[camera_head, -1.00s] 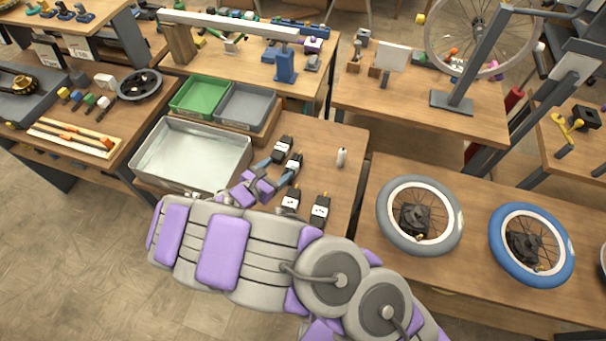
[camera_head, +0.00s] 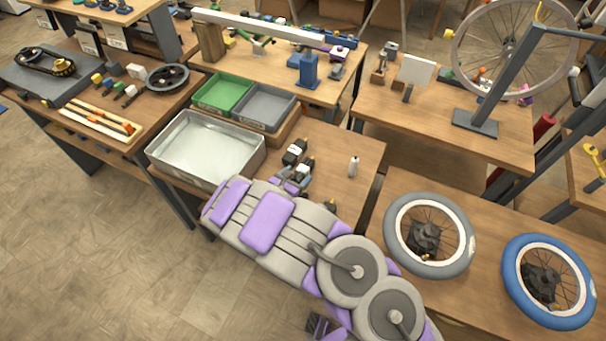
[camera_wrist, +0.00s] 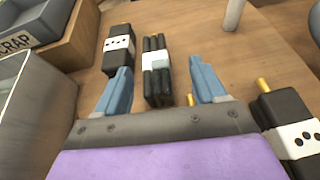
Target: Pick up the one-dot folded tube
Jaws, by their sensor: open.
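In the wrist view my gripper (camera_wrist: 160,66) is open, one blue finger on each side of a black folded tube (camera_wrist: 157,72) with a pale band. No dots can be read on that band. A second folded tube (camera_wrist: 118,45) with several dots lies outside the left finger. A third (camera_wrist: 290,125), with several dots on its white label, lies at the right. A brass tip (camera_wrist: 190,100) shows by the palm; its tube is hidden. In the head view my gripper (camera_head: 290,184) is low over the tubes (camera_head: 296,152), and my arm hides some.
A metal tray (camera_head: 178,176) stands left of the tubes, with a green bin (camera_head: 222,92) and a grey bin (camera_head: 264,106) behind it. Wheels (camera_head: 428,235) lie on the right-hand table.

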